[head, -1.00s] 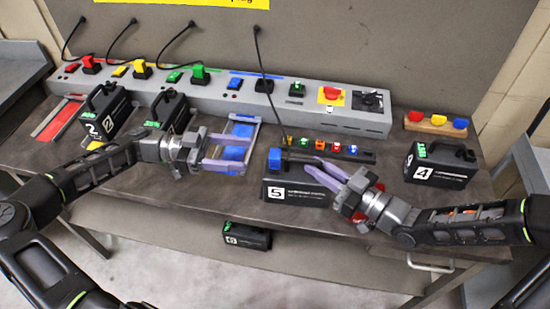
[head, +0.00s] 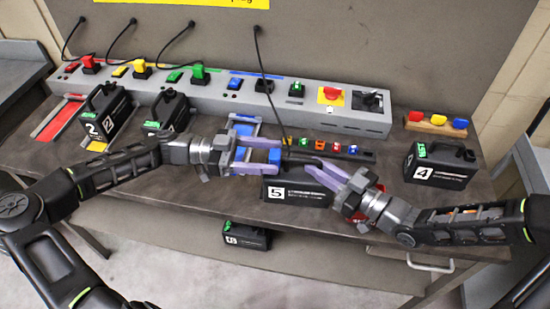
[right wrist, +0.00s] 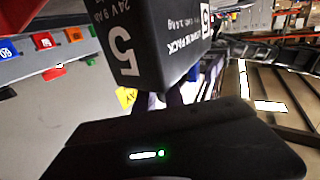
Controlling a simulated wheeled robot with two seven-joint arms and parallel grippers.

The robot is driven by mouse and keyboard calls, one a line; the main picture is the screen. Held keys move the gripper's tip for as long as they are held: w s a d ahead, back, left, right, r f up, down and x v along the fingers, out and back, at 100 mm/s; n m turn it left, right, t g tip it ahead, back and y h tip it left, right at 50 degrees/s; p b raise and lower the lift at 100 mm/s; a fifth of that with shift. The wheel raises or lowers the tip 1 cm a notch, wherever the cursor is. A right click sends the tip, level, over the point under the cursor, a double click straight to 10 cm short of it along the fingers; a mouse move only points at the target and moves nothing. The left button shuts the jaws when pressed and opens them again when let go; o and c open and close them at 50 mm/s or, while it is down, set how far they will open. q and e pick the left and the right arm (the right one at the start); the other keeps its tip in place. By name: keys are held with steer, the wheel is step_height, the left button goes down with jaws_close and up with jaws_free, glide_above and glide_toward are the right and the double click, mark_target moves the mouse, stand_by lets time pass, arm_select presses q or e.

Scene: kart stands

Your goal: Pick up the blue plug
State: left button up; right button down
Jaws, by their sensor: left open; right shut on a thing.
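The blue plug (head: 274,156) shows as a small blue block at the left end of battery pack 5's top in the head view. My left gripper (head: 267,156) is open, with its purple fingers on either side of the blue block; I cannot tell whether they touch it. Battery pack 5 (head: 298,191) is black with a white number. It also shows close up in the right wrist view (right wrist: 150,45). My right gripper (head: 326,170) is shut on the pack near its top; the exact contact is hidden.
A grey socket rail (head: 210,97) with coloured plugs runs along the back. Other packs stand at left (head: 168,112) and right (head: 440,165). A black cable (head: 267,80) hangs just behind the blue plug.

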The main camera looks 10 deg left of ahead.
arm_select(q)
steer(key=d, duration=0.4)
steer(key=shift+w+d, duration=0.1)
steer(key=shift+d, duration=0.3)
steer(key=shift+c, duration=0.2)
jaws_close()
stand_by(0.4)
